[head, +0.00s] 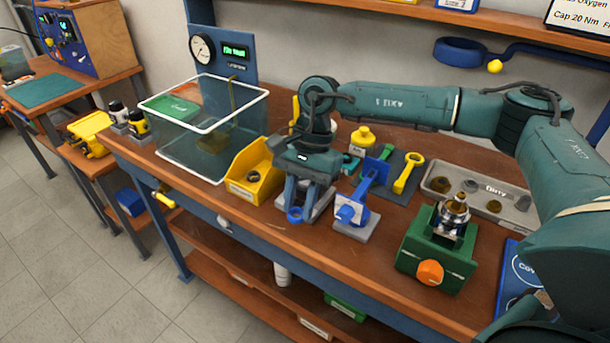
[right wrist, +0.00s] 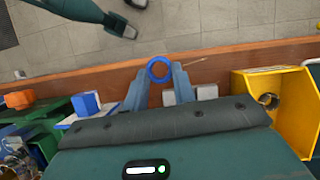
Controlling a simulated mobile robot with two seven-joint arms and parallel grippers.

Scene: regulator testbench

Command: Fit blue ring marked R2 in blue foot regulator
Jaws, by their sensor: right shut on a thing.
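My right gripper (head: 307,202) is shut on a blue ring (head: 295,215), above the bench's front edge. In the right wrist view the ring (right wrist: 159,69) sits between the fingertips, its hole open to the camera; no R2 mark is readable. A metal and brass regulator (head: 451,217) stands upright in a green vise (head: 437,250) with an orange knob, right of the gripper. Its foot is hidden, so I cannot tell whether it is blue. Two small regulators with black and yellow parts (head: 128,122) stand at the far left. My left gripper is not in view.
A blue fixture on a grey base (head: 357,214) stands just right of the gripper, and a yellow bin (head: 252,175) just left. A clear box (head: 200,140) stands further left.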

